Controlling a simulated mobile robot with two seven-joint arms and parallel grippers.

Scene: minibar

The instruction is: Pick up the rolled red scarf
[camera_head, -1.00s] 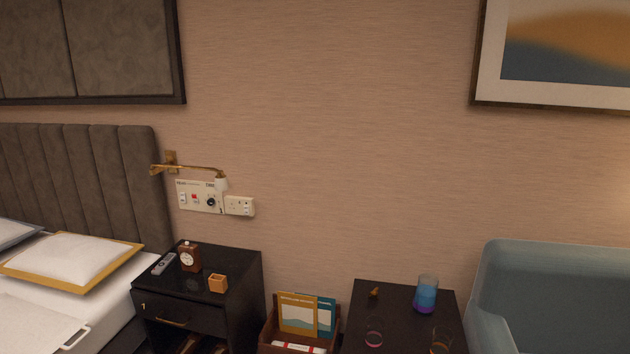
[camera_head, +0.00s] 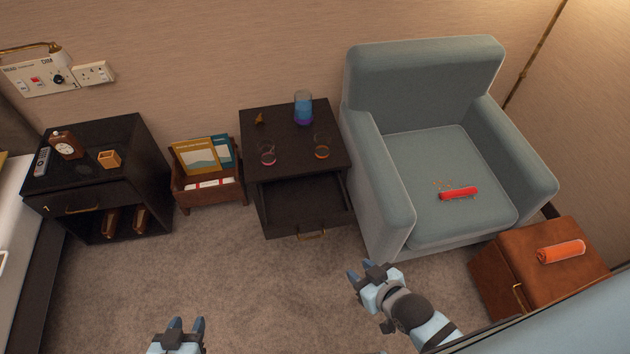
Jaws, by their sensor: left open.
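A small bright red roll (camera_head: 459,193) lies on the seat of the blue-grey armchair (camera_head: 425,75), with thin fringe-like marks beside it. A larger orange-red roll (camera_head: 561,251) lies on top of the brown box-shaped stand (camera_head: 505,262) at the right. I cannot tell for certain which roll is the scarf. My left gripper (camera_head: 187,322) is open and empty at the bottom edge, far to the left of both rolls. My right gripper (camera_head: 360,268) looks open and empty, below and left of the armchair, apart from both rolls.
A dark side table (camera_head: 282,135) with its drawer (camera_head: 305,205) pulled out holds glasses and a blue-purple tumbler (camera_head: 303,108). A magazine rack (camera_head: 205,190) and dark nightstand (camera_head: 150,160) stand left. Carpet (camera_head: 240,280) in front is clear.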

